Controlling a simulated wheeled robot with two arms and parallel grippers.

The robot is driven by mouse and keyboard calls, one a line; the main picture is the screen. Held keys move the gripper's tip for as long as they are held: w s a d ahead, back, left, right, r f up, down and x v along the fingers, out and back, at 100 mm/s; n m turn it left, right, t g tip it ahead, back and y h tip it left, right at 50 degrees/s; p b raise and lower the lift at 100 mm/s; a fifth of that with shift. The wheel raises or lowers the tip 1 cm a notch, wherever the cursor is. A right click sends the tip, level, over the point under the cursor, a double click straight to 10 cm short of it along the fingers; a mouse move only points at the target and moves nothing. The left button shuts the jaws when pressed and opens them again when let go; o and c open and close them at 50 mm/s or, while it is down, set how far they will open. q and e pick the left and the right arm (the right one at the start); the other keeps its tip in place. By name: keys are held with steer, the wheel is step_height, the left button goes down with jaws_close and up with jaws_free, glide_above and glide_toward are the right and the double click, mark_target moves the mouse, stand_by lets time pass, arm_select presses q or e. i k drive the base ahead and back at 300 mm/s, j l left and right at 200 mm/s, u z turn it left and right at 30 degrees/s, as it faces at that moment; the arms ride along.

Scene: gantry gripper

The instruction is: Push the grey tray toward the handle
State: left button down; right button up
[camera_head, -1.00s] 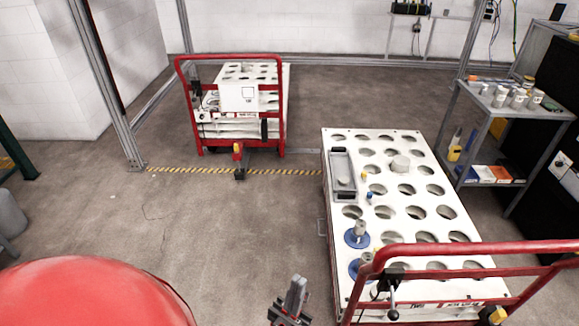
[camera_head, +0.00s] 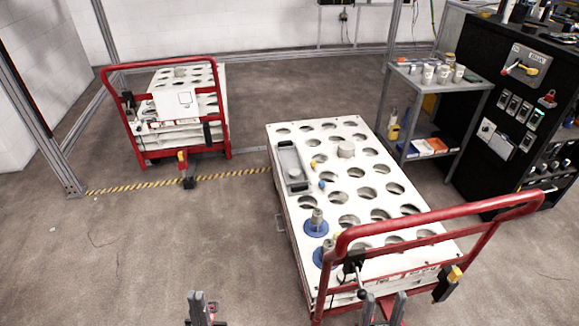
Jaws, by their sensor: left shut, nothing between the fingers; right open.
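The grey tray (camera_head: 293,167) is a long, narrow tray on the left edge of the white perforated cart top (camera_head: 340,133). My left gripper (camera_head: 200,306) is shut and empty at the bottom of the view, over the floor left of the cart. My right gripper (camera_head: 383,306) is open at the bottom edge, by the near end of the cart below the handle. Both grippers are apart from the tray.
Blue-based fixtures (camera_head: 316,224) stand on the cart between the tray and the handle. A second red cart (camera_head: 165,110) is at the back left. A shelf with jars (camera_head: 438,72) and a black control cabinet (camera_head: 520,110) are at right.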

mark_target(288, 157)
steer(key=i+j+u, duration=0.3)
steer(key=i, duration=0.15)
steer(key=i+u, duration=0.35)
steer(key=i, duration=0.15)
steer(key=i+j+z, duration=0.1)
steer(key=i+z, duration=0.15)
steer(key=i, duration=0.2)
steer(key=i+j+z, duration=0.2)
steer(key=i, duration=0.25)
steer(key=i+j+z, duration=0.15)
steer(key=i+z, duration=0.15)
steer(key=z, duration=0.15)
steer(key=i+j+z, duration=0.25)
steer(key=z, duration=0.15)
steer(key=i+j+z, duration=0.2)
steer(key=z, duration=0.25)
steer(key=j, duration=0.1)
